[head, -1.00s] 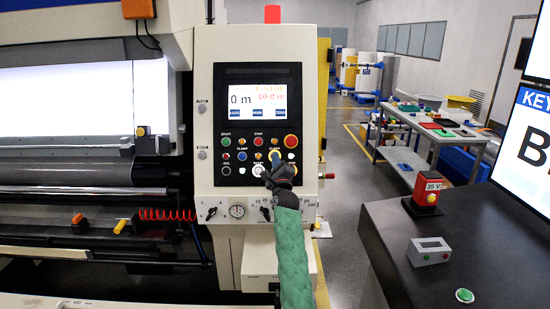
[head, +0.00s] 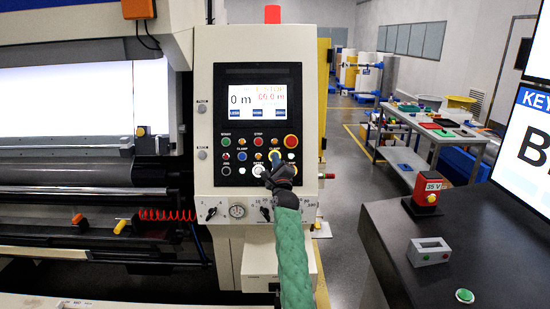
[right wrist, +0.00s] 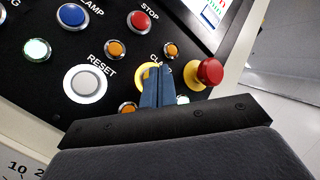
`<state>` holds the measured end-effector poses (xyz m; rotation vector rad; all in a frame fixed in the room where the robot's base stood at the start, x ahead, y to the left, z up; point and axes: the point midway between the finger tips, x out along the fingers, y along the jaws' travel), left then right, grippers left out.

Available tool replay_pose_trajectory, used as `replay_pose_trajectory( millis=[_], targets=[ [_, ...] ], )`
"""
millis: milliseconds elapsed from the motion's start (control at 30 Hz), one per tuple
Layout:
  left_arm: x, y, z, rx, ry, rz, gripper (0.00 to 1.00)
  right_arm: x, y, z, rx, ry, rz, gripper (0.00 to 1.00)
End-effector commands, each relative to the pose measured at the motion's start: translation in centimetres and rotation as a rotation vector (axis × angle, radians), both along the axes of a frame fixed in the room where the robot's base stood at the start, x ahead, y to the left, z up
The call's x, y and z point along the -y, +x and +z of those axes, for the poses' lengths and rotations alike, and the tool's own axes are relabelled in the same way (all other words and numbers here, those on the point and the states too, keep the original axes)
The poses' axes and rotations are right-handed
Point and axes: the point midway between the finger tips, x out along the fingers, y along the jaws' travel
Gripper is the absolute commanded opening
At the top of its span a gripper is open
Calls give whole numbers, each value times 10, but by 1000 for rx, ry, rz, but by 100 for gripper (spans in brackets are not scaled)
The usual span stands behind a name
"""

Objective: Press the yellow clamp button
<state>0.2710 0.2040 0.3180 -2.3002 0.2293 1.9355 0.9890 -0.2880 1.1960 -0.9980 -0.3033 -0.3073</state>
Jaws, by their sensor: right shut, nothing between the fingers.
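The yellow clamp button (right wrist: 140,78) is in the right wrist view, with its middle hidden behind my fingers. In the head view it is mostly covered by my right gripper (head: 274,160), on the control panel below the screen. The right gripper is shut and empty. Its blue fingertips (right wrist: 157,70) overlap the yellow button; whether they touch it I cannot tell. My left gripper is not in view.
A white reset button (right wrist: 85,83), a blue button (right wrist: 72,16), a red stop button (right wrist: 143,21) and a red mushroom button (right wrist: 208,72) surround the fingers. The panel screen (head: 257,97) is above. A dark console (head: 400,240) stands at the right.

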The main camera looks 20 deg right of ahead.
Motion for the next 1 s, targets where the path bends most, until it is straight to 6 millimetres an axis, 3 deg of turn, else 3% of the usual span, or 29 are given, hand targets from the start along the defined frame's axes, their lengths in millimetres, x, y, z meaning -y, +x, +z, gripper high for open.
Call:
replay_pose_trajectory(
  millis=[1000],
  targets=[
    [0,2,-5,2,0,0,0,3,8,-3,0,0,0,0]
  ],
)
